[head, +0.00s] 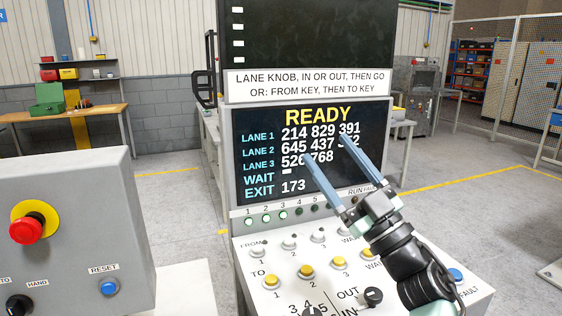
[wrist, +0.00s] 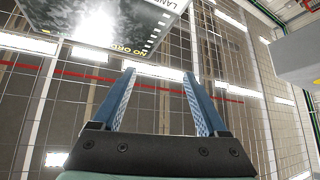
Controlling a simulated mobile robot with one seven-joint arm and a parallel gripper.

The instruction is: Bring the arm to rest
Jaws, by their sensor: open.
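My gripper (head: 325,161) is raised in front of the control console's screen (head: 262,190) in the head view, its two long blue fingers spread apart and empty. The fingers hide part of the LANE 2 and LANE 3 numbers. My dark arm comes up from the lower right over the console's button panel (head: 252,255). In the wrist view my gripper (wrist: 160,76) points up toward the roof and wall, with nothing between its fingers.
A grey box with a red emergency button (head: 26,231) and a blue RESET button (head: 108,287) stands at the left. The panel carries yellow buttons and a black IN/OUT knob (head: 373,295) close to my arm. A workbench (head: 100,112) stands at the back left.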

